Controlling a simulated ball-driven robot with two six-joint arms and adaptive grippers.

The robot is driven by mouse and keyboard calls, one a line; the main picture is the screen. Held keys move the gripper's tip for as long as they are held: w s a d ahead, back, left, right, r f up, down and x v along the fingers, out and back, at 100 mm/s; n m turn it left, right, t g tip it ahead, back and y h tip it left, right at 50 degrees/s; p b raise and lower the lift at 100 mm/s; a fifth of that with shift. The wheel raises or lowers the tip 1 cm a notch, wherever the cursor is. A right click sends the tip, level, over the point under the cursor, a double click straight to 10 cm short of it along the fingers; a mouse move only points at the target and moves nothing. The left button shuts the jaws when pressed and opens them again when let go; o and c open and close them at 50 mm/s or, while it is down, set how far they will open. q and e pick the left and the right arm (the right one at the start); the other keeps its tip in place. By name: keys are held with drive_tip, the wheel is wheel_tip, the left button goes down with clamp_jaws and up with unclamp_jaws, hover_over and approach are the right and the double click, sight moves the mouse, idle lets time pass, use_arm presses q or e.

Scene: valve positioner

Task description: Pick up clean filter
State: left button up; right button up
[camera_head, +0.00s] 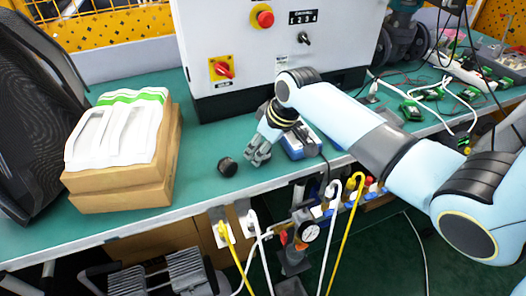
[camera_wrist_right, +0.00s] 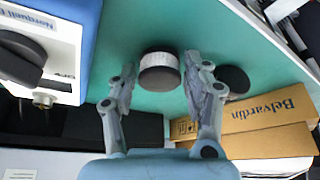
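A round filter with a pale mesh band and dark ends (camera_wrist_right: 160,72) stands on the green bench in the right wrist view. My right gripper (camera_wrist_right: 160,80) is open, with one finger to each side of this filter; small gaps show between it and the fingers. In the head view the right gripper (camera_head: 257,157) points down at the bench and hides this filter. A second, all-dark round piece (camera_wrist_right: 232,80) lies just right of the right finger; it also shows in the head view (camera_head: 227,166), left of the gripper. My left gripper is not in view.
A blue and white device (camera_head: 302,140) stands close right of the gripper. Stacked cardboard boxes (camera_head: 125,195) with white trays (camera_head: 120,130) stand at left. A white control cabinet (camera_head: 275,45) is behind. Hoses and a gauge (camera_head: 309,231) hang below the bench's front edge.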

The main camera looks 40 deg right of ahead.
drive_tip(key=c, duration=0.6)
drive_tip(key=shift+r, duration=0.1)
